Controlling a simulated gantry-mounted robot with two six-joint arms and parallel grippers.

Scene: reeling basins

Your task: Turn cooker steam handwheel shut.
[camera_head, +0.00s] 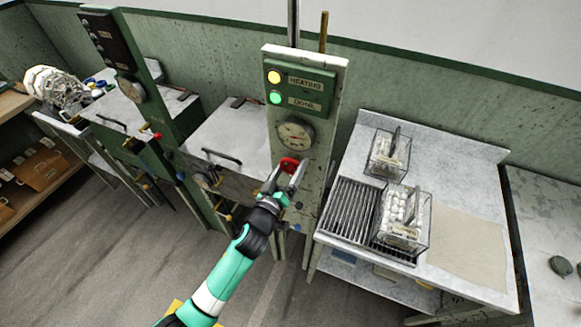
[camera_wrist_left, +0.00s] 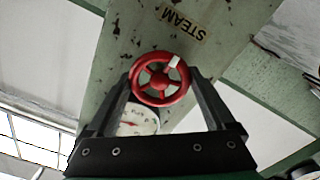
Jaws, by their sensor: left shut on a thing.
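The red steam handwheel (camera_head: 289,164) is on the front of the green and cream panel, below a round gauge (camera_head: 295,134). In the left wrist view the handwheel (camera_wrist_left: 160,81) shows its spokes and a white mark on the upper right of its rim, with a "STEAM" label (camera_wrist_left: 182,24) above it. My left gripper (camera_head: 287,169) has its two fingers on opposite sides of the wheel's rim and is shut on it. The wrist view shows the fingertips (camera_wrist_left: 160,72) flanking the rim. My right gripper is not in view.
The panel has a yellow lamp (camera_head: 274,77) and a green lamp (camera_head: 276,97). To the right, a grey table (camera_head: 463,180) carries wire baskets of white cocoons (camera_head: 403,215) and a slatted rack (camera_head: 350,208). Lidded basins (camera_head: 228,140) stand to the left. The floor in front is open.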

